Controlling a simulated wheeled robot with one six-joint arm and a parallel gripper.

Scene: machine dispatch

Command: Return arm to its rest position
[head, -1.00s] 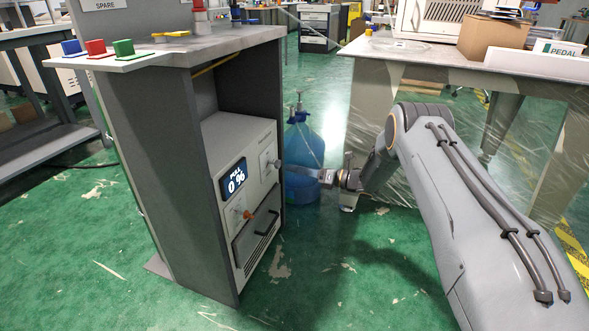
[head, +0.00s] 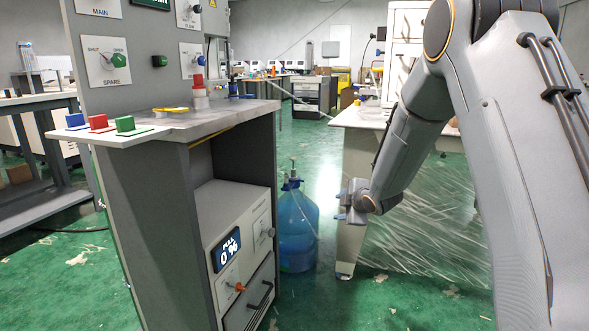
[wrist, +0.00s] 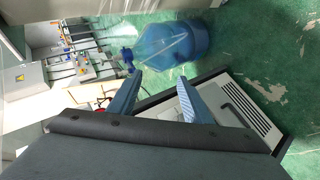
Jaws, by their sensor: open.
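My gripper (head: 350,203) is in the middle of the head view, at the end of my bent arm, in front of the wrapped table. In the wrist view my gripper (wrist: 160,98) shows two blue-grey fingers spread apart with nothing between them. The grey machine box (head: 238,255) with a "PULL 0 %" display sits in the lower bay of the cabinet, to the left of my gripper. In the wrist view the machine box (wrist: 235,105) lies beyond the fingertips, apart from them.
A blue water bottle (head: 298,232) stands on the floor between the cabinet (head: 150,215) and the wrapped table (head: 355,120). Blue, red and green blocks (head: 98,122) sit on the cabinet's side shelf. Green floor is open beyond the bottle.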

